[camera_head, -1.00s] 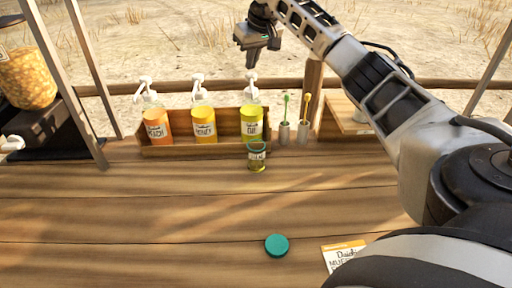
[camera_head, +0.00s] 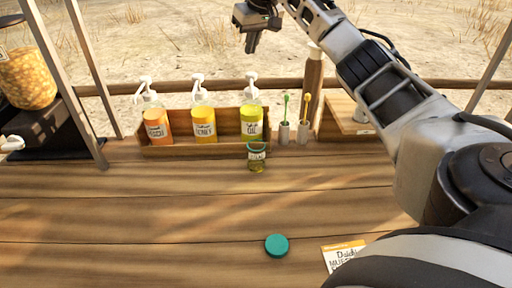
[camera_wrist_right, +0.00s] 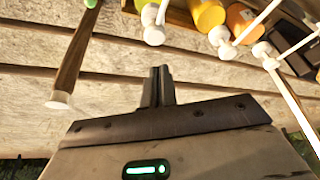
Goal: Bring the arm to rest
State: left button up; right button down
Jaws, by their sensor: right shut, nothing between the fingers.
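My right arm (camera_head: 385,95) comes in from the right and reaches up over the far side of the counter. My right gripper (camera_head: 250,43) is shut and empty, high above and behind the pump bottles, near the top of the head view. In the right wrist view its two fingers (camera_wrist_right: 158,85) are together with nothing between them. My left gripper does not show.
A wooden rack (camera_head: 190,152) holds orange, yellow and green pump bottles. A small glass jar (camera_head: 257,160) stands before it. Two cups (camera_head: 284,134) with brushes stand right of it. A teal lid (camera_head: 276,245) and a card (camera_head: 343,254) lie nearer.

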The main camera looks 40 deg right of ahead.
jog(key=shift+r, duration=1.05)
